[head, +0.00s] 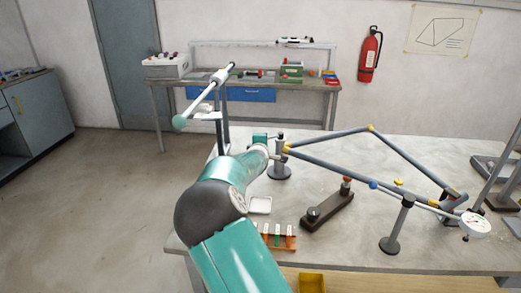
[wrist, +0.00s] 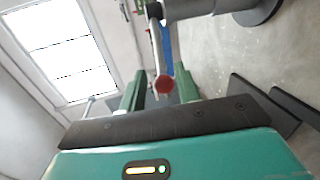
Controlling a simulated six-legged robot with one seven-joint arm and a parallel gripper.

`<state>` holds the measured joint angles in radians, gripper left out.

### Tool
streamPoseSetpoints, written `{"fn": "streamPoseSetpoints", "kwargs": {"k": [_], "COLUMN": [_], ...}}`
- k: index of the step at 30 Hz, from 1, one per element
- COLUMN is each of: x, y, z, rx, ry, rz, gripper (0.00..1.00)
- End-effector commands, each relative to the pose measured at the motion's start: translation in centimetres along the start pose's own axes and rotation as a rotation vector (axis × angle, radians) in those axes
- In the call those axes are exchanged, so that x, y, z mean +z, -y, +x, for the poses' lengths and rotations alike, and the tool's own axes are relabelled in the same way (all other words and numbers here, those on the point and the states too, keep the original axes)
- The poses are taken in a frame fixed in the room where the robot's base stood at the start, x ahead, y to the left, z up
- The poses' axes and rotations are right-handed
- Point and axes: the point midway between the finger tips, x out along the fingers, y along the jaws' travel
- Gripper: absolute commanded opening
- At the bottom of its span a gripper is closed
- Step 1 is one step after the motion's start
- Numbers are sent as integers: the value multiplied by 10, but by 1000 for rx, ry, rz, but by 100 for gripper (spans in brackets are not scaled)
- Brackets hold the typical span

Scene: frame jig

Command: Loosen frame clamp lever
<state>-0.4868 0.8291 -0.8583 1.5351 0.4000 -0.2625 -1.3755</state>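The bicycle frame (head: 335,144) is held in the jig above the table, with grey tubes and yellow joints. In the wrist view, a slim grey lever (wrist: 157,50) with a red tip (wrist: 163,84) hangs from a dark round clamp body (wrist: 190,8). My gripper (wrist: 160,78) has its two green fingers apart, one on each side of the lever's red tip. A gap shows on both sides of the tip, so I see no grip on it. In the head view my gripper (head: 260,138) is partly hidden beyond my arm, near the left jig post (head: 281,165); the lever cannot be made out there.
A dark block with a red knob (head: 327,210), a small white tray (head: 260,205) and an orange rack (head: 278,237) lie on the table (head: 345,250). A right post (head: 398,225) and a dial gauge (head: 475,224) stand at right. A workbench (head: 310,84) is behind.

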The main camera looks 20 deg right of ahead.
Motion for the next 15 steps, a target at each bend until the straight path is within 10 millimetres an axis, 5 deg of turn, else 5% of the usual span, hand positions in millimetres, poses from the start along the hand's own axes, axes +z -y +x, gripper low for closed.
{"fn": "streamPoseSetpoints", "kwargs": {"k": [9, 15], "x": [-1, -1], "y": [0, 0], "z": [-63, -83], "rx": [-1, 0], "ry": [-2, -2], "rz": [1, 0], "gripper": [32, 32]}}
